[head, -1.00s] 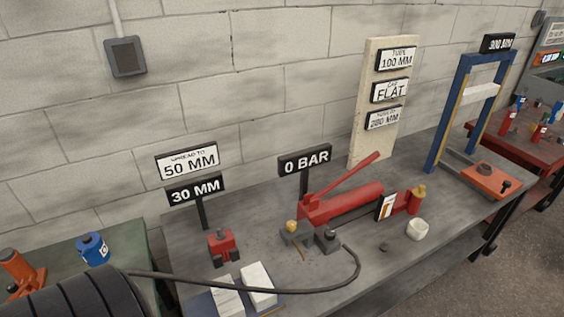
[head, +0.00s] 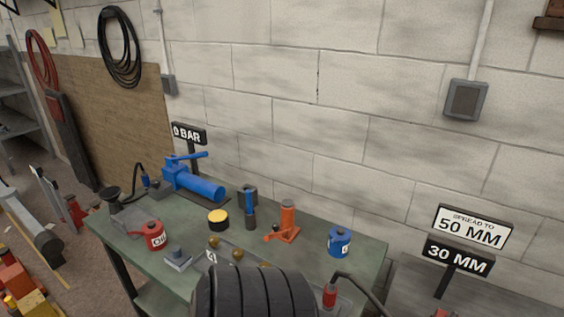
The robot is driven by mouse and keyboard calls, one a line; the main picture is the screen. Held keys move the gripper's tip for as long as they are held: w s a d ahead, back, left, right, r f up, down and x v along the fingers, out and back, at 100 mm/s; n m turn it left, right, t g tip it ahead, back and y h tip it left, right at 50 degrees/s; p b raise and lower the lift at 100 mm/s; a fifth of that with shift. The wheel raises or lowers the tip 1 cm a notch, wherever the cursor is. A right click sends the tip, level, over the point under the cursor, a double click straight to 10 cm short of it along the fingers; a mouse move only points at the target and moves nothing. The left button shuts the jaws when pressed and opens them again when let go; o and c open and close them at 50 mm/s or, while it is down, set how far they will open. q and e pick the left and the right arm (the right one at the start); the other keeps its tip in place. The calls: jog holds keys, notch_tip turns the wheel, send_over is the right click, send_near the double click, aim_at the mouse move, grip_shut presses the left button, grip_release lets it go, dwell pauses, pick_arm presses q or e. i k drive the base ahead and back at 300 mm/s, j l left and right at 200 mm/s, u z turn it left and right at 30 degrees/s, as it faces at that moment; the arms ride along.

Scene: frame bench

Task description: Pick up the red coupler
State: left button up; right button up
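A small upright red piece (head: 330,295), which looks like the red coupler, is at the lower right of the green bench (head: 362,262). It stands just right of a large black ribbed round object. A dark hose (head: 362,286) arches beside it towards the lower right; I cannot tell whether the two are joined. Neither of my grippers shows in the head view.
The black ribbed object (head: 254,295) hides the bench's front middle. Behind are a blue can (head: 340,242), an orange jack (head: 288,222), a blue pump (head: 195,185) and a red oil can (head: 154,236).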

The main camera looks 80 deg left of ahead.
aim_at(330, 291)
jog(key=u, duration=2)
jog(key=z, duration=2.3)
jog(key=k+j+z, duration=0.1)
jog(key=k+j, duration=0.4)
jog(key=k+j+z, duration=0.15)
jog(key=k+j, duration=0.25)
jog(key=k, duration=0.2)
